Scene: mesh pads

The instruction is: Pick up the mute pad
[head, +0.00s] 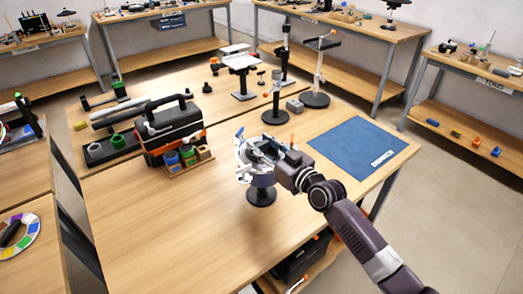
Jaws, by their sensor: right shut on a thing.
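My right gripper (248,157) reaches in from the lower right over the middle of the near table. It is shut on a small bluish-grey round piece (262,181), which I take to be the mute pad. The fingers and the wrist hide most of it. A short black stand with a round foot (261,197) shows directly below it. I cannot tell whether the piece rests on that stand or is clear of it. My left gripper is not in view.
A blue mat (357,147) with a white label lies at the table's right. A black and orange toolbox (172,127) with small coloured cups in front stands at the left. Black stands (276,115) and a tall stand (317,98) are behind. The table's front left is clear.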

